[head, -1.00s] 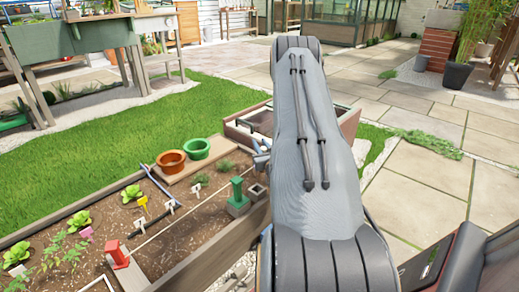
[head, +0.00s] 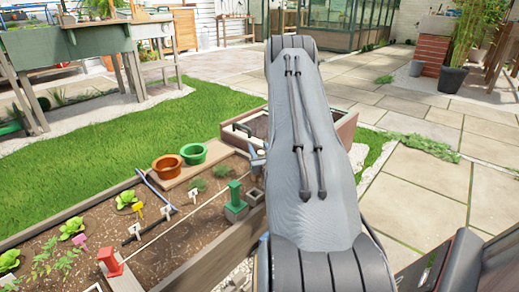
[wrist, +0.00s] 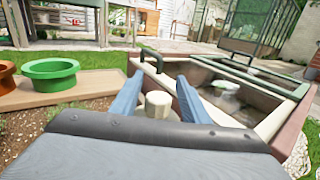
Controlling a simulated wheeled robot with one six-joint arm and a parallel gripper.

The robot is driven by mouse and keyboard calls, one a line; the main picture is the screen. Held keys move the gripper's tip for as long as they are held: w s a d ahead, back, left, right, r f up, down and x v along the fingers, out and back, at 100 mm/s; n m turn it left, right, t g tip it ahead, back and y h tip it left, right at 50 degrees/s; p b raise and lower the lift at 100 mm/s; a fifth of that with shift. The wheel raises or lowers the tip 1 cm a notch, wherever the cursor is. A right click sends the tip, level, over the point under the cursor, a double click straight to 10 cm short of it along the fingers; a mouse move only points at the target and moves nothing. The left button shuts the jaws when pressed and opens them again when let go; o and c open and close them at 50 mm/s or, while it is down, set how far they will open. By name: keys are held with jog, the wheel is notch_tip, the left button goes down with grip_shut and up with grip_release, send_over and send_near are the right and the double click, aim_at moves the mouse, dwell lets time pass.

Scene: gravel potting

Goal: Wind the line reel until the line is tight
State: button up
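I cannot make out which part is the reel. My gripper (head: 257,160) is mostly hidden behind my arm in the head view, just beyond the green post. In the wrist view, my gripper's two blue fingers (wrist: 159,98) stand apart, with a pale round-topped piece (wrist: 158,105) seen between them. I cannot tell whether they touch it.
A terracotta pot (head: 167,167) and a green pot (head: 193,154) stand on a board at the bed's back. A wooden box with a glazed lid (wrist: 235,95) lies close ahead. Lettuces and small labels fill the bed's left side. Paving (head: 420,200) on the right is open.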

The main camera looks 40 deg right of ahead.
aim_at(262, 155)
jog(key=shift+p+v, duration=1.8)
jog(key=shift+v, duration=2.15)
jog(key=shift+w, duration=0.1)
jog(key=shift+f, duration=0.1)
